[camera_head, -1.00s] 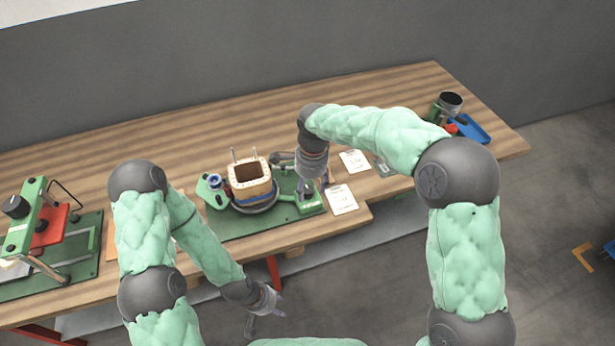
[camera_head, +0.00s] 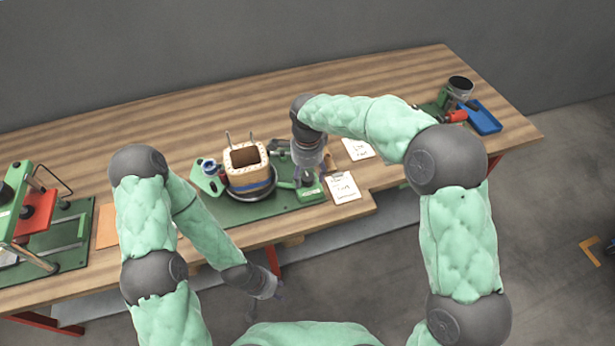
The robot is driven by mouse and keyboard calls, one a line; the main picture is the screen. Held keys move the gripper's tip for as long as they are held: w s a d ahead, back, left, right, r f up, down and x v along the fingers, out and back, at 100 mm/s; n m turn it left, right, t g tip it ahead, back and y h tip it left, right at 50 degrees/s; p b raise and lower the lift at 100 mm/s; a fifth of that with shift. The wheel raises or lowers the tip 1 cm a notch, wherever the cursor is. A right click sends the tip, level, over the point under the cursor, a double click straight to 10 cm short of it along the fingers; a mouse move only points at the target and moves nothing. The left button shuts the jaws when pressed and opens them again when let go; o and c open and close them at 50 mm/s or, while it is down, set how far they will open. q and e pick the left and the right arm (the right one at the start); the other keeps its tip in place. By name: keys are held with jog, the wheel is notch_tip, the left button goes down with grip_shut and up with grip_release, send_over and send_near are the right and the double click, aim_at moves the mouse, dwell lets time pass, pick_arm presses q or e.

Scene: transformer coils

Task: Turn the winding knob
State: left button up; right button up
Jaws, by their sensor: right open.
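The winding machine (camera_head: 235,211) stands on a green base plate at the middle of the table. It carries a square cream coil former (camera_head: 247,171) with two upright pins and a dark ring below it. A blue and white part sits at its left. I cannot make out the winding knob clearly; my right gripper hides part of the machine's right side. My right gripper (camera_head: 309,182) points down over the green block (camera_head: 312,193) at that side. Its fingers are small and partly hidden; contact is unclear. My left gripper (camera_head: 264,308) hangs low in front of the table, away from the machine.
A green and red press (camera_head: 38,209) stands on the left of the table. Paper cards (camera_head: 343,187) lie right of the machine. A blue tray (camera_head: 482,117) and a dark cup (camera_head: 460,85) are at the far right. The back of the table is clear.

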jog(key=shift+f, duration=0.35)
jog(key=c, duration=1.2)
jog(key=shift+o, duration=0.2)
